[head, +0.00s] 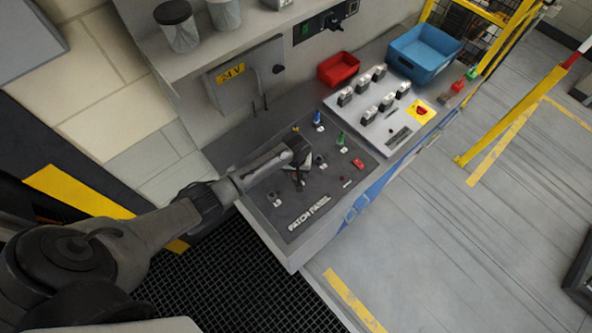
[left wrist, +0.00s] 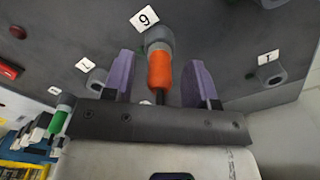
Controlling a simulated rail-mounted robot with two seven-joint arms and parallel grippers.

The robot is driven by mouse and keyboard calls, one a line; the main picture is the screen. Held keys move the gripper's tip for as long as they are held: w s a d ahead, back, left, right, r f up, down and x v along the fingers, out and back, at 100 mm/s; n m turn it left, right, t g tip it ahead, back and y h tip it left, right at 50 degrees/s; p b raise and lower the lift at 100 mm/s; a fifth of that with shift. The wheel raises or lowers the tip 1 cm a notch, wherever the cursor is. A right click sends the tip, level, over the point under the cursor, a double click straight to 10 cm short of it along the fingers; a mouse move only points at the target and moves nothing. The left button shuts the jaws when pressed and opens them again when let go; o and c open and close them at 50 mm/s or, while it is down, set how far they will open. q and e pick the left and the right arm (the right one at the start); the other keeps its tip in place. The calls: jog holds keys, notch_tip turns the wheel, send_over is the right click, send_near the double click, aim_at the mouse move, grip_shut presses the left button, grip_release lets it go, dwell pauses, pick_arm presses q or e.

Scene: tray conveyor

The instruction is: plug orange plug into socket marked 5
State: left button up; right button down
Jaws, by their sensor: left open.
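The orange plug (left wrist: 160,72) stands in a grey socket (left wrist: 158,36) in the left wrist view. The white label (left wrist: 145,18) beside that socket reads like a 6, seen at an angle. My left gripper (left wrist: 160,82) is open, with one purple finger on each side of the orange plug and a gap to both. In the head view my left gripper (head: 300,160) is over the middle of the dark patch panel (head: 312,192) and hides the orange plug. I cannot make out a label reading 5.
A blue plug (head: 317,117) and a green plug (head: 340,137) stand on the panel. A red piece (head: 358,163) is at its right. A switch panel (head: 378,130), red bin (head: 338,68) and blue bin (head: 424,54) lie beyond. A grey cabinet (head: 245,75) is behind.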

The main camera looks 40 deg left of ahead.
pick_arm(q)
jog(key=shift+c, duration=0.2)
grip_shut()
jog(key=shift+r+p, duration=0.3)
jog(key=shift+p, duration=0.1)
jog(key=shift+r, duration=0.1)
jog(key=shift+r+p, duration=1.2)
jog(key=shift+p, duration=0.45)
